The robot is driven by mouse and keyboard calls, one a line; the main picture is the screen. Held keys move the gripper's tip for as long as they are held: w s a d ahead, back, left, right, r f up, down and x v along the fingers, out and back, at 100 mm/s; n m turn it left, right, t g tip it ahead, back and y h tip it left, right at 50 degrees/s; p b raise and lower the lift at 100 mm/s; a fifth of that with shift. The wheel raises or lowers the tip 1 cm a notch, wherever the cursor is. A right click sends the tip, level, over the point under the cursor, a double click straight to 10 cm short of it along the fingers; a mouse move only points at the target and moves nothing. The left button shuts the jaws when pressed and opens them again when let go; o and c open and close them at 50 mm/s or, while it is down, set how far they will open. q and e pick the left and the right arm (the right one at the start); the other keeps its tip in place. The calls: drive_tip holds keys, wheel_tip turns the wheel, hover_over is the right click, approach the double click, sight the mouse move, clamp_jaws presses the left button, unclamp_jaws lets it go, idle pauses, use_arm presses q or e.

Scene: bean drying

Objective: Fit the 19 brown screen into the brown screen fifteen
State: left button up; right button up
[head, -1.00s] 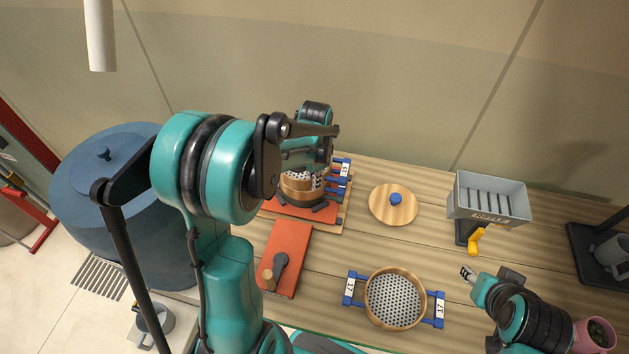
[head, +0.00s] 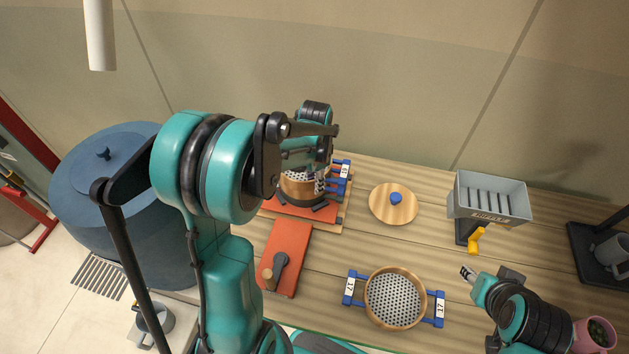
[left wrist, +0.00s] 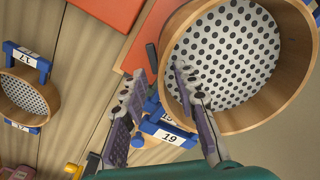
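The brown 19 screen (left wrist: 282,104), a round wooden ring with a perforated white base, fills the upper right of the left wrist view. Its blue handle with the 19 label (left wrist: 168,138) lies below, and another label partly shows behind it. In the head view the wooden screens (head: 297,190) stand at the back, partly hidden by my left arm, with blue handles at their right. My left gripper (left wrist: 160,76) has its fingers apart, one over the perforated base and one outside the rim. My right gripper (head: 468,273) is at the lower right, away from the screens; its opening is unclear.
Another screen labelled 17 (head: 424,302) lies at the front of the table. A wooden lid with a blue knob (head: 380,205), a grey slotted box (head: 487,207) and a red board (head: 294,240) lie around. Clear wood lies between them.

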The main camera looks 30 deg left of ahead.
use_arm(q)
drive_tip(key=shift+r+p, duration=2.3)
drive_tip(key=shift+r, duration=1.1)
drive_tip(key=s+d+f+n+t+b, duration=0.2)
drive_tip(key=s+d+n+t+b, duration=0.1)
drive_tip(key=s+b, duration=0.3)
drive_tip(key=s+d+f+n+t+b, duration=0.3)
drive_tip(key=s+d+b, duration=0.3)
drive_tip(key=b, duration=0.3)
drive_tip(key=shift+s+f+t, duration=0.25)
drive_tip(key=shift+s+t, duration=0.25)
drive_tip(key=shift+s, duration=0.3)
